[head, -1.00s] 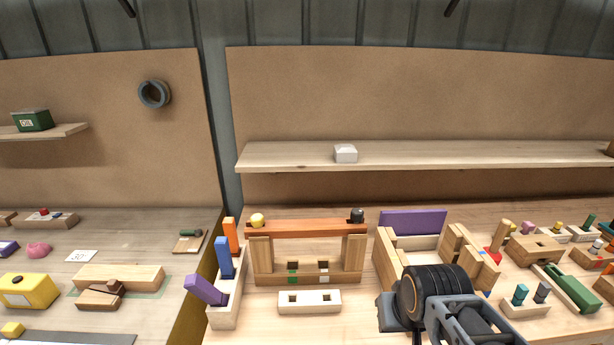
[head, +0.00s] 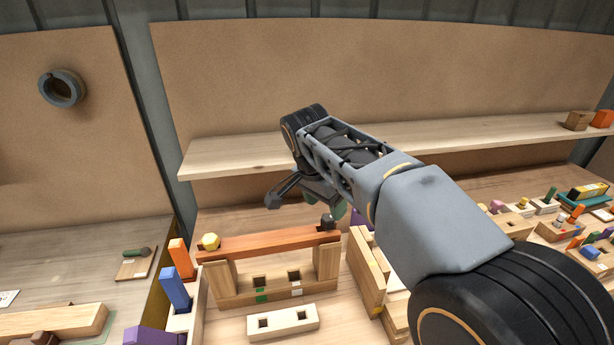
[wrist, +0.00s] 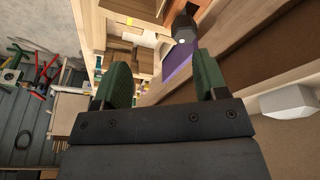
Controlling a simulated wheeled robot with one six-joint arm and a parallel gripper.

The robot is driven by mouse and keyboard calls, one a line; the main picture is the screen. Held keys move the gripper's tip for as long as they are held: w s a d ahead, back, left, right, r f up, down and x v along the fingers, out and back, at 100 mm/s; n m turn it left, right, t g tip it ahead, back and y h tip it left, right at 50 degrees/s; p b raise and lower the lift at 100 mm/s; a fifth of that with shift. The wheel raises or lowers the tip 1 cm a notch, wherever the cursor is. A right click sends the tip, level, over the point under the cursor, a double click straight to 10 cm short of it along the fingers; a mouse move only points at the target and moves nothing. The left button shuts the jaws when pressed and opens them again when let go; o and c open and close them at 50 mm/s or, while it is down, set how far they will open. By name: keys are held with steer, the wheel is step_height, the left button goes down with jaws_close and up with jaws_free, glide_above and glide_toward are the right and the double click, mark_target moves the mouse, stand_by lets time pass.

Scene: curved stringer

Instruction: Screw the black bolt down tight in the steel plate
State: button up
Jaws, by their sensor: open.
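The black bolt (head: 328,221) stands at the right end of a reddish-brown bar (head: 268,241) that spans two wooden posts. I see no plainly steel plate there; the bar is where the bolt sits. In the wrist view a dark bolt head (wrist: 184,28) shows ahead of the fingertips, nearer the right finger. My gripper (head: 325,203) has green fingers, partly hidden by my arm, and shows just above the bolt in the head view. In the wrist view my gripper (wrist: 163,65) is open, with nothing between its fingers. How deep the bolt sits is unclear.
A yellow bolt (head: 210,241) stands at the bar's left end. A pale block with two holes (head: 282,323) lies in front. Blue (head: 174,288) and orange (head: 179,258) blocks stand to the left. The shelf (head: 235,155) runs behind; a white box (wrist: 288,101) shows in the wrist view.

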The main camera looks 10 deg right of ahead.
mark_target(327, 217)
steer(key=w+a+r+m+g+h, duration=0.1)
steer(key=w+a+r+m+h, duration=0.15)
steer(key=w+m, duration=0.3)
steer(key=shift+m+y, duration=0.35)
steer(key=shift+m, duration=0.1)
steer(key=x, duration=1.3)
steer(key=shift+s+f+p, duration=0.1)
steer(key=shift+s+p, duration=0.25)
steer(key=c, duration=1.1)
steer(key=m+g, duration=0.1)
steer(key=m, duration=0.3)
steer(key=m+g, duration=0.1)
steer(key=m, duration=0.1)
steer(key=m+y, duration=0.1)
steer(key=shift+f+m+g, duration=0.25)
steer(key=shift+m+g, duration=0.15)
